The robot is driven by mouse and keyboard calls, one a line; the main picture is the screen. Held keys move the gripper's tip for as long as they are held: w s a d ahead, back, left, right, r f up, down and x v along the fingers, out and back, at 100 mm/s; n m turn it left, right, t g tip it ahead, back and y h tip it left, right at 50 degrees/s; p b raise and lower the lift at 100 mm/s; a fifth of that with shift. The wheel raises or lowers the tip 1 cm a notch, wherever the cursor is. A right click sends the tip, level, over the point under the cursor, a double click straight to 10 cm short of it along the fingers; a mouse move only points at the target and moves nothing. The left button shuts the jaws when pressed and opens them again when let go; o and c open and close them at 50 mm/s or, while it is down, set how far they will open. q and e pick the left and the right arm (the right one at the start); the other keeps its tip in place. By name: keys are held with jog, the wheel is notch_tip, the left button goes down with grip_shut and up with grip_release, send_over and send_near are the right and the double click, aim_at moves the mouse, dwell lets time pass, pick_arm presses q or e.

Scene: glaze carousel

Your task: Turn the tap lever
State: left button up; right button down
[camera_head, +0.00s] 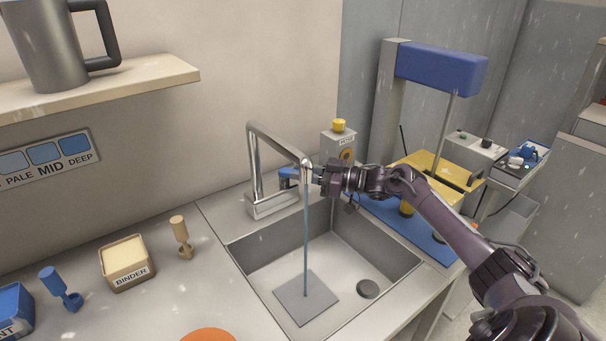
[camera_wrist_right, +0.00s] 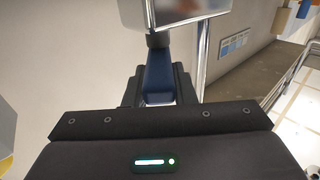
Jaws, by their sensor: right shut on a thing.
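The chrome tap (camera_head: 255,165) stands at the back edge of the sink, and a thin blue stream of water (camera_head: 306,235) runs from its spout down to a grey square plate (camera_head: 306,298) in the basin. The blue tap lever (camera_head: 288,174) sits behind the spout. My right gripper (camera_head: 316,176) reaches in from the right and is shut on the lever. In the right wrist view the blue lever (camera_wrist_right: 158,80) lies between the dark fingers, its far end at the metal tap body (camera_wrist_right: 175,10). My left gripper is not in view.
The sink basin (camera_head: 255,262) has a drain (camera_head: 368,289) at right. A binder box (camera_head: 127,263) and stamp-like tools stand on the left counter. A blue-topped press (camera_head: 440,68) stands at right, beside a grey box with a yellow button (camera_head: 339,125).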

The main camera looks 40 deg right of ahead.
jog(key=c, duration=1.2)
grip_release()
notch_tip(320, 180, up, 20)
